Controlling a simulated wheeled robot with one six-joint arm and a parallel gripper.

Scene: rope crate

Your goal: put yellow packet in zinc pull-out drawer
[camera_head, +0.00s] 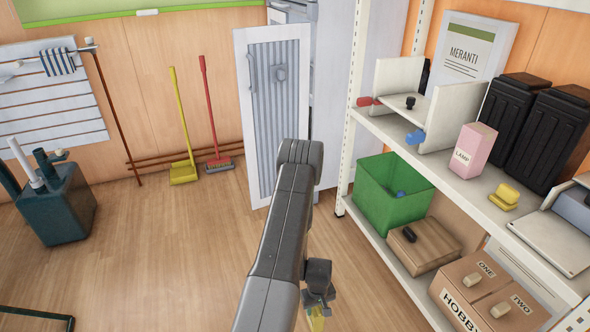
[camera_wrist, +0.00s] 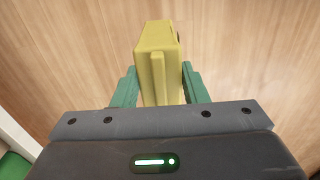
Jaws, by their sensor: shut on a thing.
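My gripper (camera_wrist: 158,85) has its green fingers shut on the yellow packet (camera_wrist: 158,60), one on each side, with bare wood floor below in the wrist view. In the head view my gripper (camera_head: 319,298) is low at the bottom centre, left of the shelving, and a bit of the yellow packet (camera_head: 317,322) shows at the bottom edge. I cannot pick out the zinc pull-out drawer for certain; a pale flat unit (camera_head: 549,242) on the upper shelf's right end is partly cut off by the frame.
The shelving (camera_head: 478,202) stands on the right. Its upper shelf holds a pink box (camera_head: 473,150), a yellow object (camera_head: 504,197) and black containers (camera_head: 545,140). Below are a green crate (camera_head: 390,205), a wooden box (camera_head: 424,246) and cardboard boxes (camera_head: 487,298).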

